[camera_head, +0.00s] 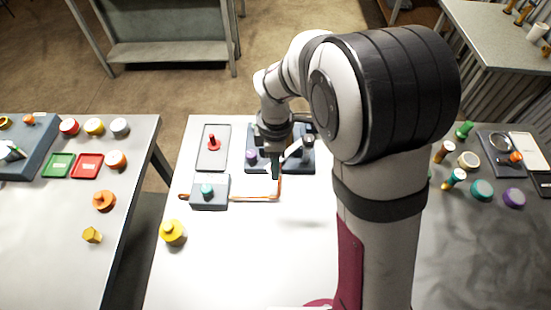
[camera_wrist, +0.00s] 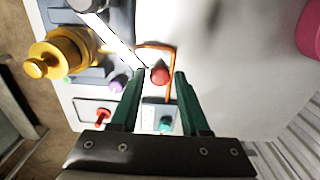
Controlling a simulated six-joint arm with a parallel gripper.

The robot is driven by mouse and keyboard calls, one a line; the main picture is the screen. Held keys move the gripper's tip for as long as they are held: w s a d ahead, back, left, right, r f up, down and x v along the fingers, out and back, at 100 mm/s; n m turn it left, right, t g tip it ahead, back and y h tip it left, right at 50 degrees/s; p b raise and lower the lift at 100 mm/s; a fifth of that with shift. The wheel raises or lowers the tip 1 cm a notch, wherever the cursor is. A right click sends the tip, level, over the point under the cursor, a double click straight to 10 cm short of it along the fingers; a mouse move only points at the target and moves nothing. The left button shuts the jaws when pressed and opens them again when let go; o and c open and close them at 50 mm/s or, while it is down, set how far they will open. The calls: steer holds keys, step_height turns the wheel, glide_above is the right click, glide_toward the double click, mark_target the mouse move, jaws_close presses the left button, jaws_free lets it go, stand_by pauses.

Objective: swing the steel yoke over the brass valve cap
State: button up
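The brass valve (camera_wrist: 62,52) with its round cap (camera_wrist: 36,68) is at the left of the wrist view, on a dark base plate. The steel yoke (camera_wrist: 118,42) is a pale bar slanting from beside the valve towards my fingers; it shows in the head view (camera_head: 292,151). A red knob (camera_wrist: 159,76) is at the bar's near end; I cannot tell if they are joined. My gripper (camera_wrist: 160,73) has green fingers spread on either side of the knob, with gaps visible. In the head view my gripper (camera_head: 275,172) hangs over the plate's front edge. My arm hides the valve there.
A thin orange outline (camera_head: 257,200) lies in front of the plate. A grey block with a teal knob (camera_head: 207,190) and a tray with a red handle (camera_head: 213,143) are to the left. A yellow knob (camera_head: 173,232) stands front left. The front tabletop (camera_head: 250,265) is clear.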

jaws_close()
stand_by(1.1)
